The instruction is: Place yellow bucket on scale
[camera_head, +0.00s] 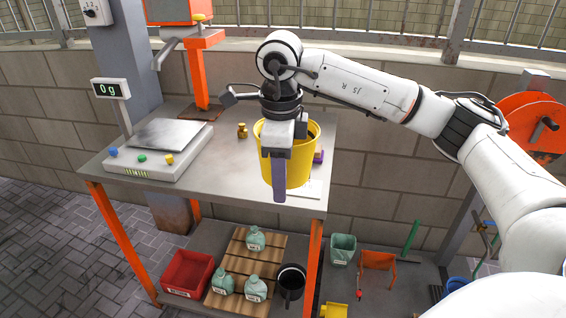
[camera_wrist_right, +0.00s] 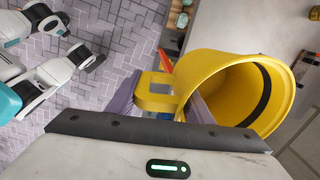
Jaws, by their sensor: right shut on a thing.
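The yellow bucket (camera_head: 290,160) is near the right end of the grey table, with its mouth up. In the right wrist view, the bucket (camera_wrist_right: 235,90) shows its open mouth and a yellow handle piece between my purple fingers. My right gripper (camera_head: 297,168) is shut on the bucket at that piece, and its arm comes in from the right. Whether the bucket's base touches the table is hard to tell. The scale (camera_head: 160,165) is at the left end of the table. Its metal plate is empty and its display (camera_head: 110,88) reads 0 g. My left gripper is not in view.
Brass weights (camera_head: 242,131) stand on the table (camera_head: 222,165) between scale and bucket. An orange post (camera_head: 200,75) rises behind the scale. Below are a red bin (camera_head: 187,273), a pallet with bottles (camera_head: 240,270) and a black bucket (camera_head: 291,282).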

